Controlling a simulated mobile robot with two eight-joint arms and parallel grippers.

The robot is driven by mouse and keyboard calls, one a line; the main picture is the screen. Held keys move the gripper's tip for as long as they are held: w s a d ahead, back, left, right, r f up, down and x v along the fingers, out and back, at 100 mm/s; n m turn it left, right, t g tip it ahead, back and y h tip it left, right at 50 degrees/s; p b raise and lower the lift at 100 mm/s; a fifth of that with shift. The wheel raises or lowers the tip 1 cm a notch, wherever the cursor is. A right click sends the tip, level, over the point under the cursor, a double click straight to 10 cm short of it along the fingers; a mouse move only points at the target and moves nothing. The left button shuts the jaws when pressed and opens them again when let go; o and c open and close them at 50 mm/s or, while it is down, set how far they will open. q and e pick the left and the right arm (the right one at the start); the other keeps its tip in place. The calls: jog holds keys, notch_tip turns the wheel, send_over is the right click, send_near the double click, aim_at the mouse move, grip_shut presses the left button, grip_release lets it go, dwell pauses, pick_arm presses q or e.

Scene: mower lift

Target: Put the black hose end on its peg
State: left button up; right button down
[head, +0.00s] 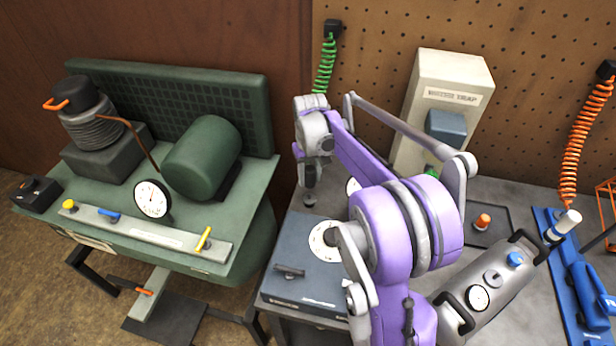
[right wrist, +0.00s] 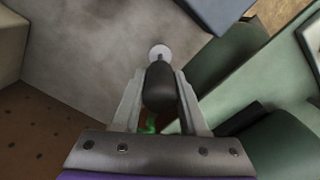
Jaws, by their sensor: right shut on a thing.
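My right gripper (head: 309,162) is shut on the black hose end (right wrist: 160,88); the jaws lie on both sides of it in the right wrist view. In the head view the dark hose end (head: 309,178) points down at the back left of the grey bench. A pale round piece (right wrist: 160,52) shows at its far end; I cannot tell whether it is a tip or the peg. The green coiled hose (head: 325,68) hangs from a black bracket and passes behind my gripper. A bit of green (right wrist: 150,124) shows between the jaws. My left gripper is not in view.
A blue-grey box with a dial (head: 300,275) stands at the bench's left front. A beige labelled box (head: 447,85) stands behind my arm. A green machine (head: 130,225) is at left. An orange coiled hose (head: 578,140) and grey cylinder (head: 490,285) are at right.

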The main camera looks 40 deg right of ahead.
aim_at(310, 169)
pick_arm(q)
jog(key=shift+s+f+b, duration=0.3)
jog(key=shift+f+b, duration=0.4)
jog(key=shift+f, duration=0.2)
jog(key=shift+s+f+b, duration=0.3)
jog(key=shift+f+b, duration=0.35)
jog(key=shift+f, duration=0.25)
pick_arm(e)
jog(key=shift+f, duration=2.65)
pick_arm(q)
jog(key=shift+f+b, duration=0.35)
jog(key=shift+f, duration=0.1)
pick_arm(e)
jog(key=shift+a+f, duration=0.1)
jog(key=shift+f, duration=0.5)
jog(key=c, duration=0.7)
grip_release()
jog(key=shift+r, duration=0.1)
jog(key=shift+r+p, duration=1.65)
jog(key=shift+r, duration=1.2)
jog(key=shift+r+p, duration=1.25)
jog(key=shift+r, duration=1.4)
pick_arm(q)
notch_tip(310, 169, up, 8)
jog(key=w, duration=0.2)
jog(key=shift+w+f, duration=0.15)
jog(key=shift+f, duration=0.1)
pick_arm(e)
jog(key=shift+s+f, duration=0.1)
jog(key=shift+f, duration=0.05)
